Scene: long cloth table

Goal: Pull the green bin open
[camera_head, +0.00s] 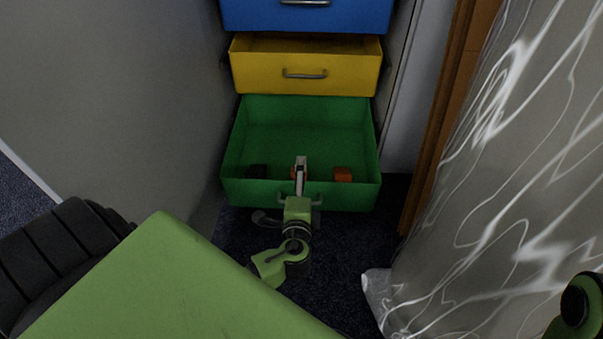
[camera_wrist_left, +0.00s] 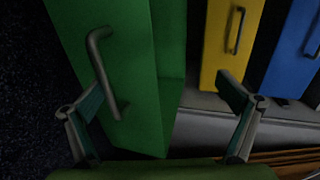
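The green bin (camera_head: 300,125) is the lowest of the stack and stands pulled well out, its inside showing. Its grey handle (camera_head: 312,200) is partly covered by my left gripper (camera_head: 292,209) in the head view. In the left wrist view the bin (camera_wrist_left: 150,60) fills the left and middle, with the curved handle (camera_wrist_left: 97,65) on its front. There my left gripper (camera_wrist_left: 160,92) has its two fingers wide apart, with nothing clamped. The handle's end lies just inside the left finger; contact cannot be told. My right gripper is out of view.
A yellow bin (camera_head: 270,72), slightly out, and a blue bin (camera_head: 340,18) sit above. An orange object (camera_head: 342,174) and a dark one (camera_head: 256,171) lie in the green bin. A grey wall (camera_head: 130,90) stands left; the patterned tablecloth (camera_head: 520,200) hangs right.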

